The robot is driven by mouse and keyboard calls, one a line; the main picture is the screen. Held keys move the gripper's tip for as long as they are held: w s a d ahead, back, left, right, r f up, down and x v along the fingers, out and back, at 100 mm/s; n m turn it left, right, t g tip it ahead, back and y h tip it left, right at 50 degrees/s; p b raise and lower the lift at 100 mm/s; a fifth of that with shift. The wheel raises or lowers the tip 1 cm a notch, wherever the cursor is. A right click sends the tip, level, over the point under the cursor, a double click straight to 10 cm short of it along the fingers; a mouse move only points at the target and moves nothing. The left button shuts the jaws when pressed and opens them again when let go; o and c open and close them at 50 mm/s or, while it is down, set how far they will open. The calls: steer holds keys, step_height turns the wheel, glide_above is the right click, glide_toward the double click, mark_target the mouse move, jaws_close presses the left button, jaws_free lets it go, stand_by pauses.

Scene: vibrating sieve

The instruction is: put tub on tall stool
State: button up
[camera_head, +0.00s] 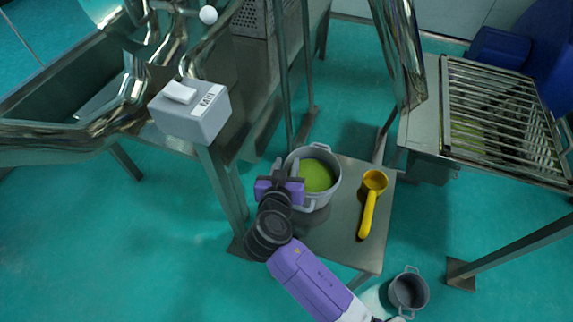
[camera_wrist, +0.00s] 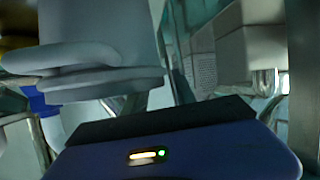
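A grey tub (camera_head: 330,190) with two handles and bright green contents stands upright on a small metal-topped stool (camera_head: 345,225). My gripper (camera_head: 284,168) is at the tub's left side, with its two fingers apart. Whether a finger touches the tub is unclear. In the wrist view a large pale grey rounded body with a lip or handle (camera_wrist: 90,80), probably the tub, fills the upper left. The fingers do not show clearly there. A smaller empty grey tub (camera_head: 408,291) with handles stands low at the stool's front right.
A yellow scoop (camera_head: 370,205) lies on the stool, right of the tub. A metal machine with a grey box (camera_head: 190,112) stands at left. A slatted metal sieve table (camera_head: 505,115) is at right, with blue bins (camera_head: 500,48) behind it. Green floor is clear at lower left.

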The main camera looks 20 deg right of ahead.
steer(key=v, duration=1.2)
steer(key=s+f+n+y, duration=0.3)
steer(key=s+f, duration=0.1)
steer(key=s, duration=0.3)
steer(key=s+f+n+y, duration=0.2)
steer(key=s+f+y, duration=0.25)
steer(key=s, duration=0.35)
steer(key=s+d+r+t, duration=0.2)
steer(key=s+d+r, duration=0.1)
steer(key=s+r, duration=0.3)
steer(key=s+d+r+t, duration=0.1)
steer(key=s+d+r, duration=0.2)
steer(key=s+r, duration=0.4)
step_height(320, 180, up, 3)
steer(key=shift+s+d+f+n+t, duration=0.15)
steer(key=shift+s+d+n+t, duration=0.1)
steer(key=shift+d+n+t, duration=0.15)
step_height(320, 180, up, 6)
steer(key=p, duration=0.6)
steer(key=shift+r+p, duration=0.2)
steer(key=shift+p, duration=0.2)
